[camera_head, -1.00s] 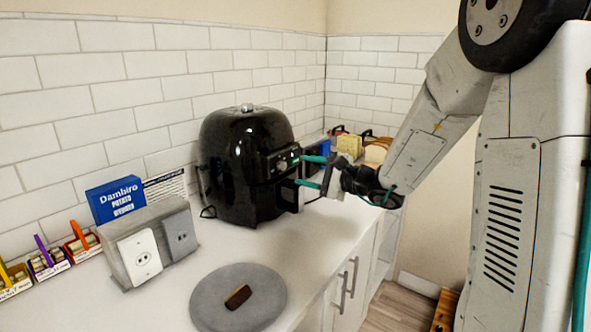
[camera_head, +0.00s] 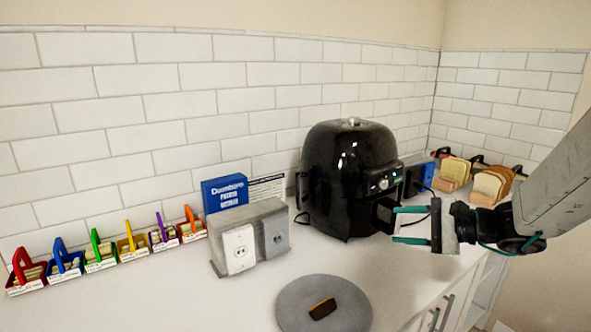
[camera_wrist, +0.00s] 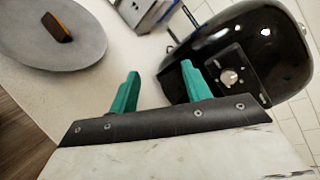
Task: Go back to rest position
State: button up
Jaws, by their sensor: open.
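My gripper (camera_head: 408,225) is open and empty, with its two teal fingers apart. In the head view it is at the right, in front of the black air fryer (camera_head: 347,180) and above the counter's front edge. In the wrist view the two fingers (camera_wrist: 158,88) show with nothing between them. The air fryer also shows in the wrist view (camera_wrist: 262,50) at the upper right, beyond the fingertips. I cannot tell how far the fingertips are from its front handle.
A grey round plate (camera_head: 298,312) with a small brown item (camera_head: 322,309) lies at the front. A socket block (camera_head: 238,247) and a blue box (camera_head: 224,192) stand left of the fryer. Coloured bins (camera_head: 97,256) line the wall. Bread slices (camera_head: 489,188) stand at the right.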

jog(key=s+a+f+n+g+h, duration=0.15)
jog(key=s+n+g, duration=0.25)
jog(key=s, duration=0.5)
jog(key=s+a+r+n+g+h, duration=0.1)
jog(key=s+a+n+g+h, duration=0.3)
jog(key=s, duration=0.5)
jog(key=s+d+r+n+h, duration=0.3)
jog(key=s+d+n+h, duration=0.3)
jog(key=s, duration=0.5)
jog(key=shift+r+t, duration=0.15)
jog(key=shift+t, duration=0.25)
